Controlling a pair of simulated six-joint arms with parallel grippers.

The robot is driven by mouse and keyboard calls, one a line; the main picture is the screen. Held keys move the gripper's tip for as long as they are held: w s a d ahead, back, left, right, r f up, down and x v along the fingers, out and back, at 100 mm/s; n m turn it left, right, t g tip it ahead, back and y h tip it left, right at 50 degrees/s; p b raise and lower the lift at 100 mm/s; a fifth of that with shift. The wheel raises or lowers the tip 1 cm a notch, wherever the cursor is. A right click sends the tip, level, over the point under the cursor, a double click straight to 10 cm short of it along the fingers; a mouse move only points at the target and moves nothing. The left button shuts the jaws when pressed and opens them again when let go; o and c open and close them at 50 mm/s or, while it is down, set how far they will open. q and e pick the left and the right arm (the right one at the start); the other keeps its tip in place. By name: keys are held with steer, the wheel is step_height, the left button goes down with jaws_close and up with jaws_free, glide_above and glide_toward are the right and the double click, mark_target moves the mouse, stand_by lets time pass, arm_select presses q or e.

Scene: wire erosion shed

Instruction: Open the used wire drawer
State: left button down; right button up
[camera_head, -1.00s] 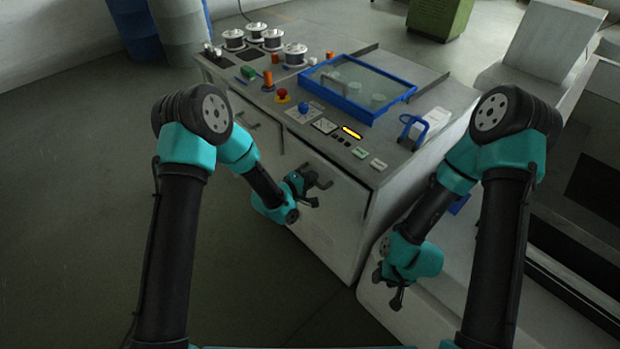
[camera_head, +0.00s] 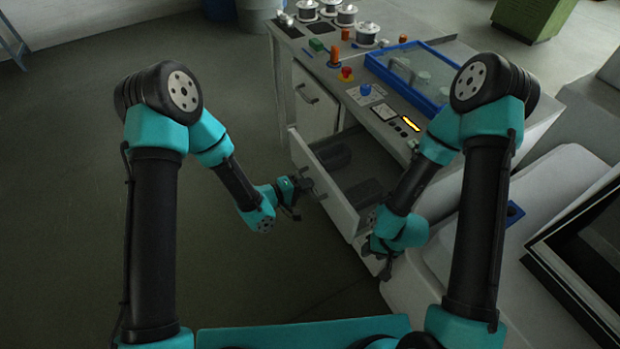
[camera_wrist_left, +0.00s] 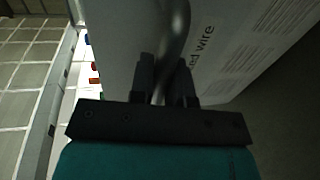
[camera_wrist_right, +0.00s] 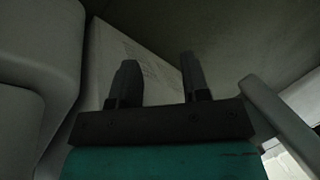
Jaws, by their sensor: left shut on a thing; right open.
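The used wire drawer (camera_head: 325,188) is pulled out of the grey cabinet, and dark round things lie inside it. In the left wrist view its front (camera_wrist_left: 215,55) carries printed text ending in "ed wire". My left gripper (camera_head: 304,187) is at the drawer front; the left wrist view shows its fingers (camera_wrist_left: 165,85) shut on the grey bar handle (camera_wrist_left: 177,35). My right gripper (camera_head: 386,268) hangs low near the drawer's right end. In the right wrist view its fingers (camera_wrist_right: 157,82) are apart with nothing between them. Part of the drawer's right side is hidden by my right arm.
A closed cabinet door (camera_head: 316,105) is left of the drawer. The top holds wire spools (camera_head: 367,33), a red button (camera_head: 346,73) and a blue-framed glass lid (camera_head: 405,85). A pale machine body (camera_head: 500,265) stands at right.

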arm_select(q)
steer(key=shift+v, duration=0.9)
steer(key=shift+f, duration=0.2)
steer(key=c, duration=1.1)
jaws_free()
steer(key=shift+a, duration=0.1)
steer(key=v, duration=1.7)
steer(key=shift+a, duration=0.1)
